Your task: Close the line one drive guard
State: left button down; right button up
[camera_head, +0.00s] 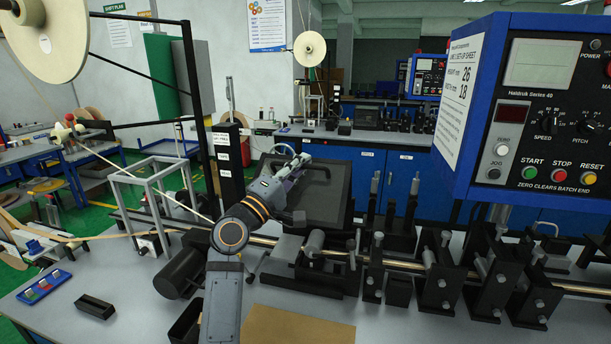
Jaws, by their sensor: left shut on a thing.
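The drive guard (325,204) is a dark panel with a black frame, in the middle of the head view. It stands tilted up behind the rollers of the line on the bench. A black bar handle (322,166) shows at its upper edge. My left gripper (301,163) is at the handle, shut on it. My left forearm and wrist rise from the bottom of the view and hide the guard's left side. My right gripper is not in view.
The blue control box (470,100) with its buttons stands at the right. Black roller stands (435,265) line the bench to the right of the guard. A grey frame (152,200) stands left of my arm. A cardboard sheet (298,328) lies at the front.

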aim_at(296, 192)
pick_arm(q)
jog(key=shift+s+a+f+b, duration=0.2)
jog(key=shift+s+f+b, duration=0.5)
jog(key=shift+s+f, duration=0.25)
jog(key=c, duration=1.7)
grip_release()
jog(key=shift+a, duration=0.2)
jog(key=shift+s+f, duration=0.15)
jog(key=shift+f, duration=0.05)
jog(key=v, duration=1.1)
jog(key=shift+s+a, duration=0.25)
jog(key=shift+s, duration=0.05)
